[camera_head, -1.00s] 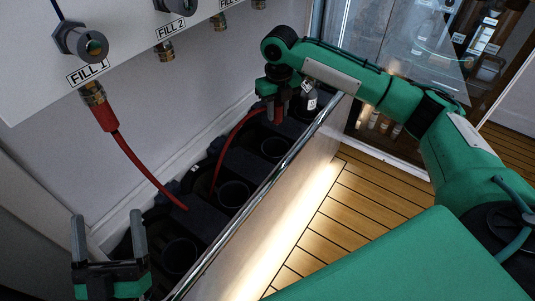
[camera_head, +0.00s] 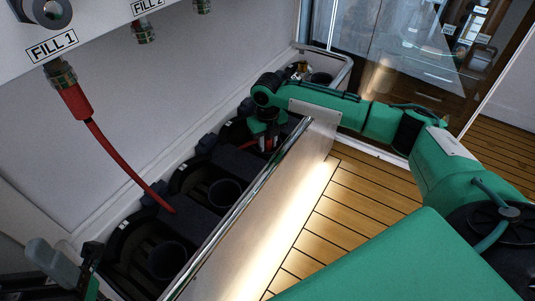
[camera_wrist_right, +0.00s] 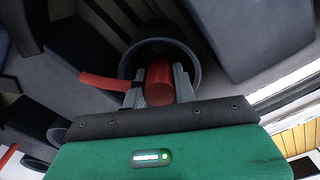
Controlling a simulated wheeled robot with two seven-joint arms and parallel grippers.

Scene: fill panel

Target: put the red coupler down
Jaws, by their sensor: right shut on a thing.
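The red coupler (camera_wrist_right: 158,84) is between the two fingers of my right gripper (camera_wrist_right: 160,88) in the right wrist view, with its red hose (camera_wrist_right: 105,82) running off to the left. A round black cup (camera_wrist_right: 186,55) lies just behind and around the coupler in that view; I cannot tell whether the coupler touches it. In the head view my right gripper (camera_head: 266,144) is low in the dark trough behind the rail, with a little red showing at it. My left gripper (camera_head: 68,268) is at the lower left, fingers apart and empty, partly cut off.
A metal-topped rail (camera_head: 232,215) fronts the trough. Empty black cups (camera_head: 225,193) stand in it. Another red hose (camera_head: 125,155) hangs from the FILL 1 port (camera_head: 62,75) into the trough. The white fill panel (camera_head: 100,15) overhangs the upper left.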

